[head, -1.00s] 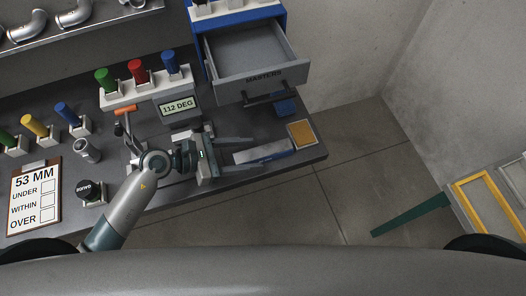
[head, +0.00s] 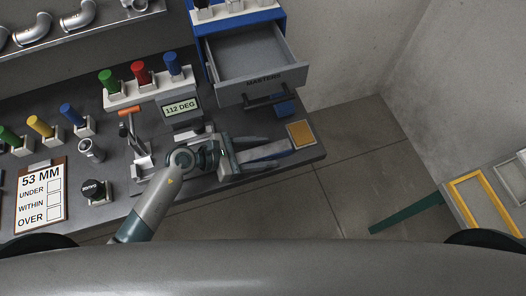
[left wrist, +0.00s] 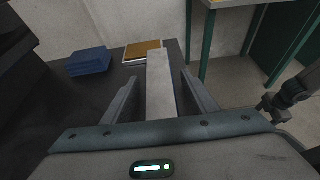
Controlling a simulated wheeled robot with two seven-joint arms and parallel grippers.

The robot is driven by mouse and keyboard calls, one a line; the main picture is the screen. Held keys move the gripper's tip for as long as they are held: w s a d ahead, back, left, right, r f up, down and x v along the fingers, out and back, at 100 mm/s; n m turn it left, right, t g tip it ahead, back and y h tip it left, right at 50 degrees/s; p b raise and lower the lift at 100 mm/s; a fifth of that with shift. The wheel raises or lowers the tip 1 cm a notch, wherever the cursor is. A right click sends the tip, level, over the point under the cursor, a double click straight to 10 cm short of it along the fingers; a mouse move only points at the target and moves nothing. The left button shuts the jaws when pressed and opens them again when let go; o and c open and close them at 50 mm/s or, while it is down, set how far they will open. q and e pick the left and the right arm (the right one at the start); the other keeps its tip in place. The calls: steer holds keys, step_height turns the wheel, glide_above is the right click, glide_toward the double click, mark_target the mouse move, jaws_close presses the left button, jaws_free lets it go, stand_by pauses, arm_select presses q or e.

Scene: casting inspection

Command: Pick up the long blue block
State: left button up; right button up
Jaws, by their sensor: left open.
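The long block (head: 262,152) lies on the dark bench near its right front edge. It has a pale grey top and a blue side. In the left wrist view the block (left wrist: 160,88) runs lengthwise between the two fingers, with a gap on the left and a smaller gap on the right. My left gripper (head: 288,152) is open, its fingers along either side of the block. The near end of the block is hidden behind the gripper body in the left wrist view. My right gripper is not in view.
An orange-topped pad (head: 301,133) lies just beyond the block's far end. A small blue block (head: 286,106) sits by the open drawer (head: 257,68). The display reading 112 DEG (head: 181,108) stands behind the gripper. The bench ends close in front of the block.

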mark_target(263, 151)
arm_select(q)
steer(key=c, duration=1.3)
steer(key=shift+r, duration=0.1)
steer(key=shift+r, duration=0.4)
step_height(263, 151, up, 3)
steer(key=shift+r+b, duration=0.15)
steer(key=shift+b, duration=0.5)
steer(key=s+d+r, duration=0.1)
steer(key=d+r, duration=0.1)
steer(key=d, duration=0.1)
steer(key=d+r+b, duration=0.1)
steer(key=d+r, duration=0.1)
steer(key=d, duration=0.2)
steer(key=s+d+r+b, duration=0.1)
steer(key=d+r, duration=0.2)
steer(key=d, duration=0.1)
steer(key=shift+s+d, duration=0.2)
steer(key=shift+s, duration=0.15)
steer(key=shift+a+f, duration=0.1)
